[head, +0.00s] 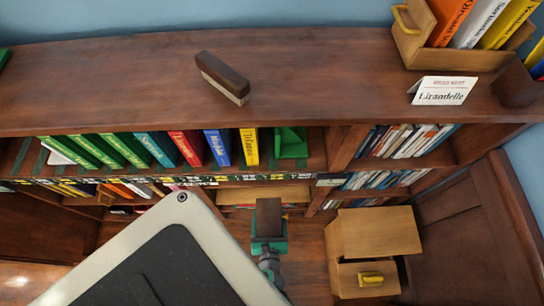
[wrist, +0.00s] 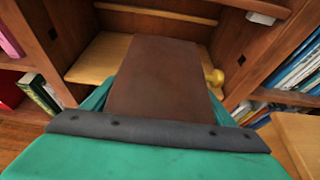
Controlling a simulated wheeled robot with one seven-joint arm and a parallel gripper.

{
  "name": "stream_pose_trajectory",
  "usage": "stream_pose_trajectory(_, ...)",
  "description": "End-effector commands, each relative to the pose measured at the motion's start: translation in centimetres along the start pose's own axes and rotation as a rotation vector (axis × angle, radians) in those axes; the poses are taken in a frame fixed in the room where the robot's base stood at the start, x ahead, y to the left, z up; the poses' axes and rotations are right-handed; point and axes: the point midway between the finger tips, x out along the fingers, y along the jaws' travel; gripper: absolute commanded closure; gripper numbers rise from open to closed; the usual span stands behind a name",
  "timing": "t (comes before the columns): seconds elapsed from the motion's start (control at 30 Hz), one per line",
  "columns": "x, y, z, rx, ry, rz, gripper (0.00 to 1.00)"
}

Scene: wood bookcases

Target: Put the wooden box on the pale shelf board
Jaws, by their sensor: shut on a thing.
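The wooden box (head: 268,215) is a dark brown block held in my gripper (head: 269,243), low in front of the bookcase. In the wrist view the box (wrist: 156,75) fills the middle, with the green fingers of my gripper (wrist: 158,100) closed on its two sides. The pale shelf board (wrist: 95,55) shows behind the box and to its left in an open bay. It also shows as a light strip in the head view (head: 245,194). The box hides much of the board. I cannot tell whether they touch.
Dark uprights (wrist: 40,40) flank the bay. A light wooden cabinet (head: 375,232) stands at right. A brush-like block (head: 222,77) lies on top, where much is bare.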

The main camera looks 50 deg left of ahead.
Motion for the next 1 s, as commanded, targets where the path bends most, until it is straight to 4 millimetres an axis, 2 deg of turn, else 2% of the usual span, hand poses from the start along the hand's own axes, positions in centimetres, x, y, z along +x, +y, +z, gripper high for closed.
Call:
stream_pose_trajectory(0.17,0.8,0.4,0.3,-0.003,-0.004,0.007,0.61)
stream_pose_trajectory(0.53,8.0,0.3,3.4,0.001,-0.007,0.003,0.61)
stream_pose_trajectory(1.0,13.8,0.4,5.8,-0.002,-0.005,0.005,0.61)
